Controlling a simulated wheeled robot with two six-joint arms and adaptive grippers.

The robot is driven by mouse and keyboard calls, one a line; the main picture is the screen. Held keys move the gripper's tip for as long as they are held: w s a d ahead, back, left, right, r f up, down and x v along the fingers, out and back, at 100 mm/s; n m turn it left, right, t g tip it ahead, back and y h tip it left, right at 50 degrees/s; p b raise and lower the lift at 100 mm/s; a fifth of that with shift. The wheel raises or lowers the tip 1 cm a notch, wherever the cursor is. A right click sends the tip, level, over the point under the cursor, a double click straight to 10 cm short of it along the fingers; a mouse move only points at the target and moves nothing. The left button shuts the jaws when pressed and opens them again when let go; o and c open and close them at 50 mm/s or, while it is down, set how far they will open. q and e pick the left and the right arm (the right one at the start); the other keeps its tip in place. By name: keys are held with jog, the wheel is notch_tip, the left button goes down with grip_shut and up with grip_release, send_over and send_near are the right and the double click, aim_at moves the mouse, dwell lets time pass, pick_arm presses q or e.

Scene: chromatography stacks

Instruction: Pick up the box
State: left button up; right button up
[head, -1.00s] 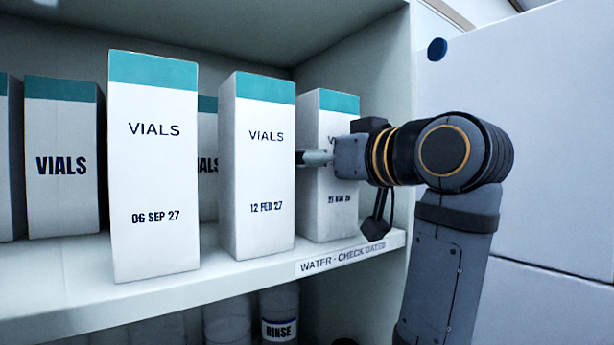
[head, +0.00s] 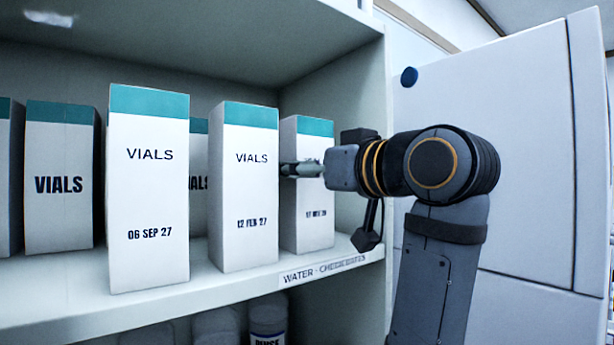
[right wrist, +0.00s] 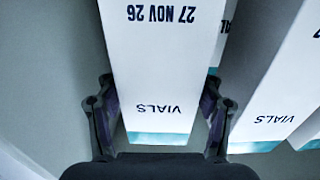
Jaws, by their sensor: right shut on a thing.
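The right-hand white box with a teal top band (head: 307,215) stands upright on the shelf. In the right wrist view the same box (right wrist: 160,65) appears upside down, reading VIALS and 27 NOV 26. My right gripper (head: 303,169) reaches in from the right across the front of this box. In the right wrist view its fingers (right wrist: 161,108) are on either side of the box, shut on it. The middle box, 12 FEB 27 (head: 247,200), and the front-left box, 06 SEP 27 (head: 147,200), also read VIALS. My left gripper is out of view.
The shelf edge (head: 215,300) carries a label reading WATER - CHECK DATES (head: 325,268). More VIALS boxes (head: 60,190) stand to the left and behind. The cabinet's side wall (head: 350,100) is close on the right. A RINSE bottle (head: 268,320) stands below.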

notch_tip(320, 180, up, 3)
jog(key=p, duration=0.2)
jog(key=shift+w+r+p, duration=0.15)
jog(key=shift+p, duration=0.2)
jog(key=shift+s+d+b, duration=0.1)
jog(key=shift+s+b, duration=0.25)
jog(key=shift+b, duration=0.05)
jog(key=b, duration=1.7)
send_near(316, 149)
jog(key=s+a+f, duration=0.2)
jog(key=s+a, duration=0.2)
jog(key=s, duration=0.4)
pick_arm(q)
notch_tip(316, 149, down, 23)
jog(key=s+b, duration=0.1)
jog(key=b, duration=0.6)
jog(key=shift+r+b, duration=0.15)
jog(key=shift+b, duration=0.15)
pick_arm(e)
jog(key=s+d+r, duration=0.2)
jog(key=s, duration=1.1)
jog(key=shift+s, duration=0.3)
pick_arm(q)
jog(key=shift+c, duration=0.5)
pick_arm(e)
jog(key=shift+r, duration=0.1)
